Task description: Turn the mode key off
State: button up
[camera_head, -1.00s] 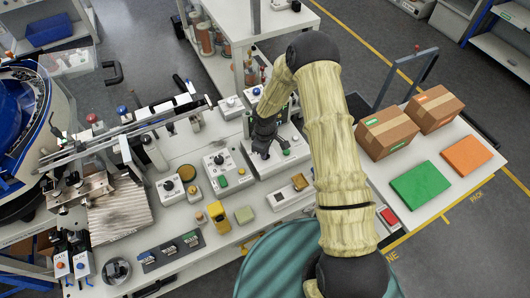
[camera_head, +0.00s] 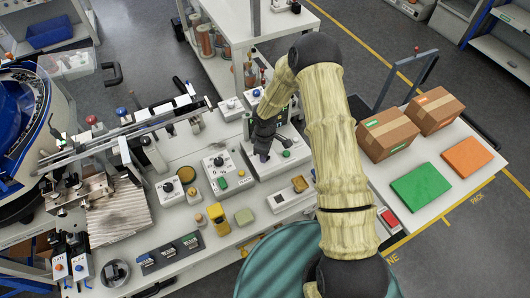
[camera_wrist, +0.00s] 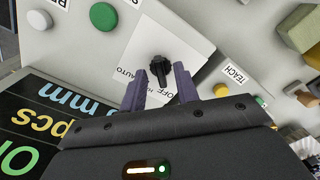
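The mode key (camera_wrist: 159,68) is a small black knob on a white plate (camera_wrist: 180,48) marked "OFF" and "AUTO" in the wrist view. My gripper (camera_wrist: 160,85) has its two purple fingers apart, one on each side of the key's near end. I cannot tell whether either finger touches it. In the head view my gripper (camera_head: 263,150) is down at the control box (camera_head: 280,165) left of my arm, and it hides the key there.
On the panel, a green button (camera_wrist: 103,16) sits left of the key and a "TEACH" label to its right. A dark display (camera_wrist: 45,120) lies at the lower left. Boxes with buttons and a yellow block (camera_head: 218,218) stand nearby on the bench.

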notch_tip(320, 180, up, 17)
jog(key=b, duration=0.3)
jog(key=shift+r, duration=0.2)
dwell(0.4)
jog(key=s+d+r+m+t, duration=0.1)
jog(key=s+d+r+m, duration=0.2)
jog(key=s+d+m, duration=0.2)
jog(key=s+d+r+m+t, duration=0.1)
jog(key=s+d+r+m, duration=0.3)
jog(key=s, duration=0.9)
jog(key=d+m, duration=0.2)
jog(key=m, duration=0.2)
jog(key=shift+s+r+m+t, duration=0.15)
jog(key=shift+s+m+t, duration=0.15)
jog(key=shift+m, duration=0.1)
